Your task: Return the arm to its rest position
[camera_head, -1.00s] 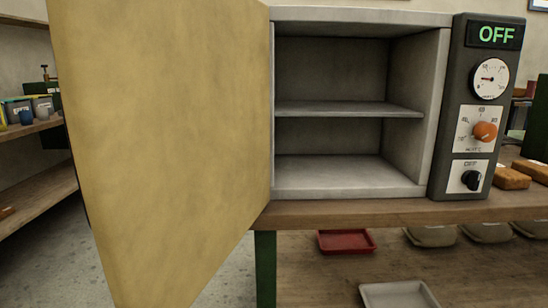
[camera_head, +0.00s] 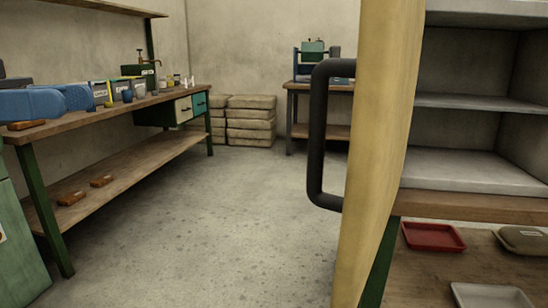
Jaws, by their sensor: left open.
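The task's arm cannot be made out in the head view, and I see no fingers of either gripper. The oven's tan door (camera_head: 385,130) stands wide open, nearly edge-on, with its dark bar handle (camera_head: 318,135) on the left face. Nothing holds the handle. The oven (camera_head: 470,170) at the right is open, with bare shelves.
A long workbench (camera_head: 120,122) runs along the left with bins, a blue object (camera_head: 32,105) cut off by the frame edge, and a lower shelf. Stacked sacks (camera_head: 250,122) stand at the back. A red tray (camera_head: 433,237) lies below the oven. The middle floor is clear.

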